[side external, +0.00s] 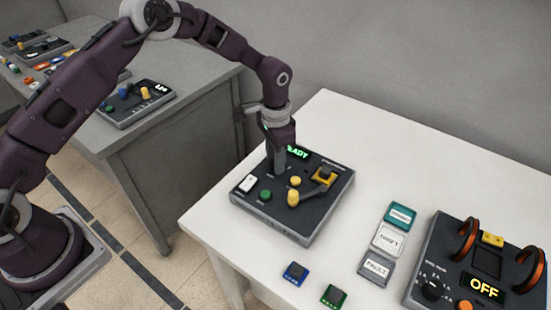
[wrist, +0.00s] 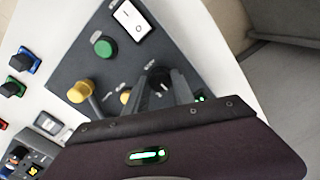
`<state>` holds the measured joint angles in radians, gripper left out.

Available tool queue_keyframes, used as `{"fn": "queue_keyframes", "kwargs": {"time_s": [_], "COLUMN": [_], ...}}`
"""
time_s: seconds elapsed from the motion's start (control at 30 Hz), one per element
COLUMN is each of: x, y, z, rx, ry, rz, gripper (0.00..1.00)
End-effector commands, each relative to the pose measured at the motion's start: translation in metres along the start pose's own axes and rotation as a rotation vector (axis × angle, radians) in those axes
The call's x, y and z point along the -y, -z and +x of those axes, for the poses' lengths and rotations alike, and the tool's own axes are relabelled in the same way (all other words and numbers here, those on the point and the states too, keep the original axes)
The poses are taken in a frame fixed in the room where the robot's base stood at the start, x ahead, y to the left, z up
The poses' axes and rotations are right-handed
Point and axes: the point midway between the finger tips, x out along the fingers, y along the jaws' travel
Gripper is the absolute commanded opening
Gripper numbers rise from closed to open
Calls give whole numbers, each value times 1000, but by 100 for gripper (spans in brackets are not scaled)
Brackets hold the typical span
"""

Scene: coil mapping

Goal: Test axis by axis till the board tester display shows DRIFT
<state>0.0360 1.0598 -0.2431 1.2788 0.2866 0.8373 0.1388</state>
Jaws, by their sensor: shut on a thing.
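The board tester (side external: 316,222) is a dark box with a lit green display (side external: 298,152), partly hidden by my gripper; "ADY" is readable. Its panel has a white rocker switch (side external: 248,183), a green button (side external: 265,195), a yellow button (side external: 296,181) and a lever with a yellow knob (side external: 293,198). My gripper (side external: 277,168) points down at the panel's back left. In the wrist view its fingers are shut on a black knob (wrist: 159,74), largely covered by them.
Teal, white "DRIFT" (side external: 389,240) and grey "FAULT" (side external: 376,268) plates lie right of the tester. A unit (side external: 425,262) with orange rings reads "OFF". Small blue (side external: 296,272) and green (side external: 334,295) blocks lie in front. A grey bench (side external: 190,110) with more devices stands behind left.

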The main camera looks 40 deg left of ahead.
Motion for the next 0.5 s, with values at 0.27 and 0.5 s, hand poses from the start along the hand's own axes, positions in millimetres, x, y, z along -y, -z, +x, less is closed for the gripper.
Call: {"fn": "queue_keyframes", "kwargs": {"time_s": [0.27, 0.5], "x": [0, 0], "y": [1, 1], "z": [-1, -2], "rx": [-4, -4], "ry": [0, 0], "rz": [33, 33], "gripper": [0, 0]}}
